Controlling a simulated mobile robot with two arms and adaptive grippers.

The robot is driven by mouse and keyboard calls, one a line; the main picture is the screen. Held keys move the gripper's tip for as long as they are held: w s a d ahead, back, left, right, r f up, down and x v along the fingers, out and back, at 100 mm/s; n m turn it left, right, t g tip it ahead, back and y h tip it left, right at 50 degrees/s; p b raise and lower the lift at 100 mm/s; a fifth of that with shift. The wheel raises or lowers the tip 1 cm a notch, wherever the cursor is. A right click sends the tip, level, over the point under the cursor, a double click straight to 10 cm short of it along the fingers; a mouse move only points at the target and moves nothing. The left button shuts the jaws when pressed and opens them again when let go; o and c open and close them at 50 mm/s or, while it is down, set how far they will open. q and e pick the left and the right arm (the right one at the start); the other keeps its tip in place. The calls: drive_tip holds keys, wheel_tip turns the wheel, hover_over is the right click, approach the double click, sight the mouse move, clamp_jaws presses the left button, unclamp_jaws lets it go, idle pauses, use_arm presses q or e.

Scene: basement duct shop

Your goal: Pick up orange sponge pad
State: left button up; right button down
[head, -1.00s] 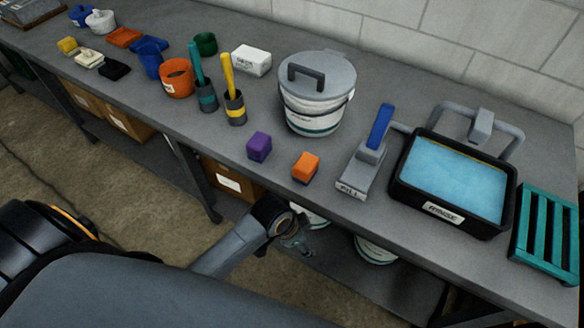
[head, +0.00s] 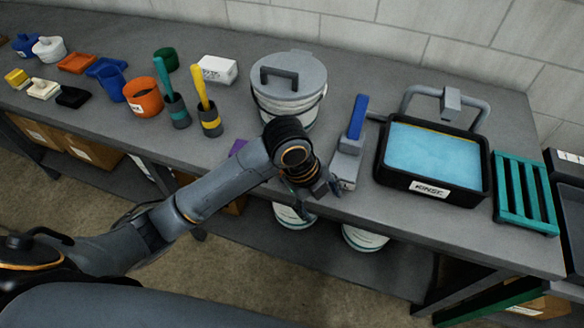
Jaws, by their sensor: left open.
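My left arm reaches in from the left, and its gripper (head: 318,190) is over the front edge of the bench, left of the grey tool with the blue handle. It is open. The orange sponge pad, a small orange block seen earlier at the bench front, is now hidden behind my left wrist and gripper. I cannot tell how close the fingers are to it. A sliver of the purple block (head: 238,147) shows behind my forearm. My right gripper is not in view.
On the grey bench (head: 420,222), the grey tool (head: 347,163), the black tray of blue water (head: 430,189) and a teal rack (head: 525,195) stand to the right. A lidded bucket (head: 289,85) stands behind my gripper. Cups with brushes (head: 211,123) are on the left.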

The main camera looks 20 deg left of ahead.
use_arm(q)
drive_tip(key=w+a+r+m+g+y, duration=0.1)
drive_tip(key=w+a+r+m+y, duration=0.2)
drive_tip(key=w+a+r+m, duration=0.7)
drive_tip(key=shift+m, duration=0.6)
drive_tip(key=f, duration=0.2)
drive_tip(key=s+f+p, duration=0.1)
drive_tip(key=f, duration=0.1)
drive_tip(key=d+f, duration=0.1)
drive_tip(key=f, duration=0.2)
drive_tip(key=shift+s+d, duration=0.1)
drive_tip(key=shift+s, duration=0.1)
drive_tip(key=f, duration=0.1)
drive_tip(key=f+p, duration=0.1)
drive_tip(key=f, duration=0.1)
drive_tip(key=f+p, duration=0.1)
drive_tip(key=shift+a+f, duration=0.25)
drive_tip(key=shift+f, duration=0.5)
drive_tip(key=c, duration=1.3)
drive_tip(key=shift+o, duration=0.2)
drive_tip(key=shift+r, duration=0.1)
